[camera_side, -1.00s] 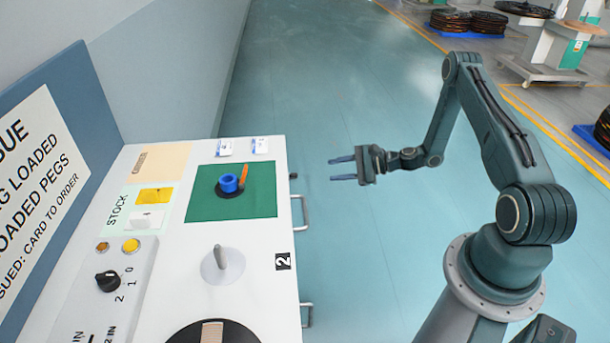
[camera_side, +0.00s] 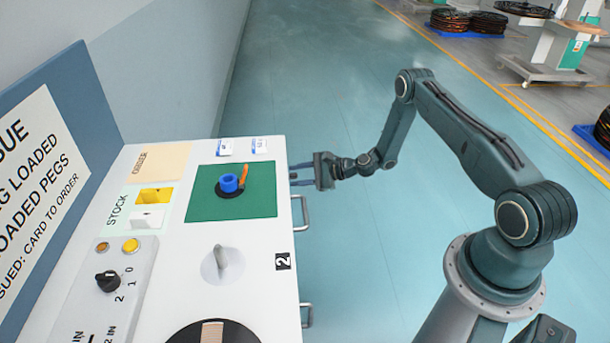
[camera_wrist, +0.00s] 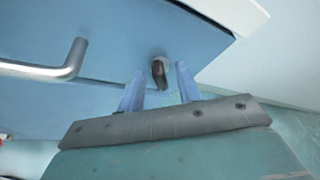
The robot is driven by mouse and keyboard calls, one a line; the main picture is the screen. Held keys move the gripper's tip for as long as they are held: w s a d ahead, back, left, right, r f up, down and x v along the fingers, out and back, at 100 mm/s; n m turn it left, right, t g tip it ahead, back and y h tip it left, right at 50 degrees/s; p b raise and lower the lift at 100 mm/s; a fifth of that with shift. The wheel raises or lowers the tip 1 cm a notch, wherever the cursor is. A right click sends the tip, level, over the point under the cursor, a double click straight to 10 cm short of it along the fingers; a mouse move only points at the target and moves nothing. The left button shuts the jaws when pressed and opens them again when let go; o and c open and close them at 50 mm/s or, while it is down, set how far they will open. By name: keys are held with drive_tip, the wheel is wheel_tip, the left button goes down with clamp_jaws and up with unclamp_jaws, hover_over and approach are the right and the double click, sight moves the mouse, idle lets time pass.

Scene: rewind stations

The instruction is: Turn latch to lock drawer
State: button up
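The latch (camera_wrist: 159,70) is a small dark knob on a pale round base on the blue front face of the cabinet, seen in the wrist view. My gripper (camera_wrist: 160,85) is open, with one blue finger on each side of the latch; I cannot tell whether either touches it. In the side view my gripper (camera_side: 301,174) is at the cabinet's front near its far corner, and the latch is hidden there. The drawer handle (camera_side: 303,212) is a metal bar beside the latch, and it also shows at the left of the wrist view (camera_wrist: 45,69).
The white worktop (camera_side: 262,215) overhangs the front. On it are a green mat (camera_side: 205,205) with a blue spool (camera_side: 229,184) and an orange piece (camera_side: 243,173), and a grey lever (camera_side: 222,260). A second handle (camera_side: 307,315) sits nearer. The floor (camera_side: 350,240) in front is clear.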

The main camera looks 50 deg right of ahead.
drive_tip(key=shift+w+a, duration=0.1)
drive_tip(key=c, duration=0.7)
drive_tip(key=shift+c, duration=0.2)
drive_tip(key=shift+f+n, duration=0.1)
drive_tip(key=shift+n, duration=0.2)
drive_tip(key=shift+a+f+n+t+h, duration=0.1)
drive_tip(key=shift+n+t+h, duration=0.1)
drive_tip(key=shift+n+t, duration=0.8)
drive_tip(key=shift+f+n+t+h, duration=0.15)
drive_tip(key=shift+n+t, duration=0.35)
drive_tip(key=shift+n, duration=0.9)
